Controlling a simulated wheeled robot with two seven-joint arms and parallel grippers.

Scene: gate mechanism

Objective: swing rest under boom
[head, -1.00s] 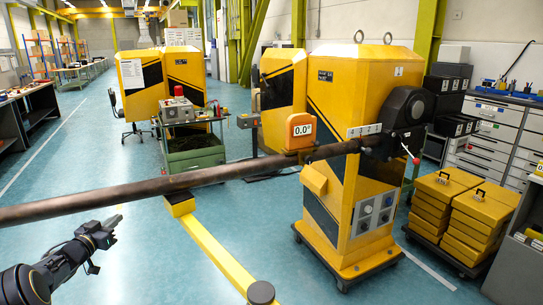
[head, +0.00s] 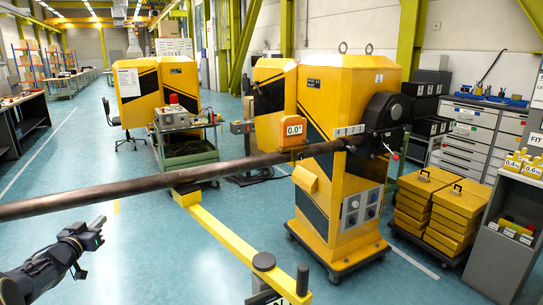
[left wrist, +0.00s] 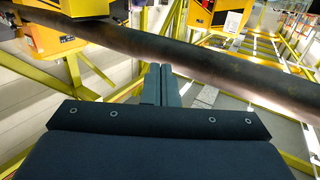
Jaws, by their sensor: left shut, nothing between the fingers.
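The boom (head: 130,186) is a long dark tube. It runs nearly level from the pivot on the yellow cabinet (head: 345,150) out past the left edge of the head view. A low yellow bar (head: 235,243) with dark posts (head: 264,262) at its near end looks like the rest; I cannot tell for certain. In the picture it lies below and to the right of the boom's outer part. My left gripper (head: 101,220) is shut and empty, below the boom in the picture. In the left wrist view its fingers (left wrist: 161,84) point toward the boom (left wrist: 200,62), apparently apart from it.
A box reading 0.0° (head: 293,131) sits at the boom near the cabinet. A green cart (head: 187,150) stands behind the boom. Stacked yellow cases (head: 428,205) and a grey shelf unit (head: 505,225) stand at the right.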

